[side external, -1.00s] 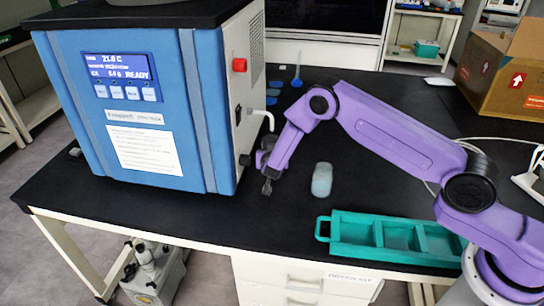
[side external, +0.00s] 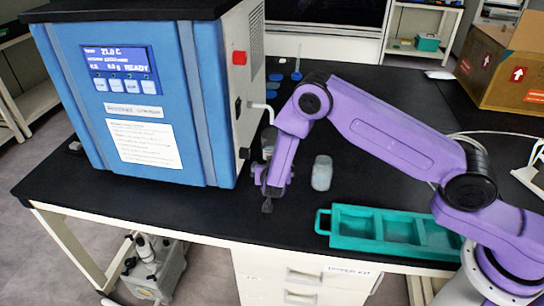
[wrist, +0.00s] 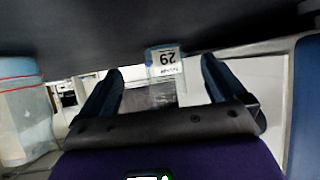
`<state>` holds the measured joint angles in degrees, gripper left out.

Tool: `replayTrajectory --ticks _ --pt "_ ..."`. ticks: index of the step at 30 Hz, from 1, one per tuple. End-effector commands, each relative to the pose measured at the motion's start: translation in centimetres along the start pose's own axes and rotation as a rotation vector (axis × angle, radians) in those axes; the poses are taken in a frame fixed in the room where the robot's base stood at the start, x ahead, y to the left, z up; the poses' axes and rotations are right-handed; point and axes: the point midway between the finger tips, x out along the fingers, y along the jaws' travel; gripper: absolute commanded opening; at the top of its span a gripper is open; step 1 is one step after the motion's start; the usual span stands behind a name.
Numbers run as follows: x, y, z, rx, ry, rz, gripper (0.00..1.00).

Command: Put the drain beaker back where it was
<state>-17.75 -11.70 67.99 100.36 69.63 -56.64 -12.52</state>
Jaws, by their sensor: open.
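A clear, pale beaker-like vessel (side external: 321,173) stands upright on the black bench, right of my gripper. In the wrist view a clear vessel with a red line (wrist: 22,105) shows at the left edge, apart from the fingers. A second vessel (side external: 268,140) is partly hidden behind my arm near the dryer's white spout (side external: 262,110). A labelled vessel (wrist: 162,65), its label upside down, shows beyond and between the fingers. I cannot tell for certain which is the drain beaker. My gripper (side external: 267,205) points down near the bench, open and empty.
The blue freeze dryer (side external: 145,105) stands left of my gripper. A green compartment tray (side external: 345,243) lies at front right. Blue discs (side external: 275,90) and a cardboard box (side external: 510,70) are further back. The bench in front of my gripper is clear.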

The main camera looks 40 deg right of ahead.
Motion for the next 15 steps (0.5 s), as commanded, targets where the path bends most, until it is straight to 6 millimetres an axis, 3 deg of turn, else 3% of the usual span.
replayTrajectory --ticks 6,15 --pt "-2.8 -0.1 1.5 -0.001 0.000 -0.001 0.98" --pt "-3.6 0.0 2.0 0.002 0.000 0.000 0.98"
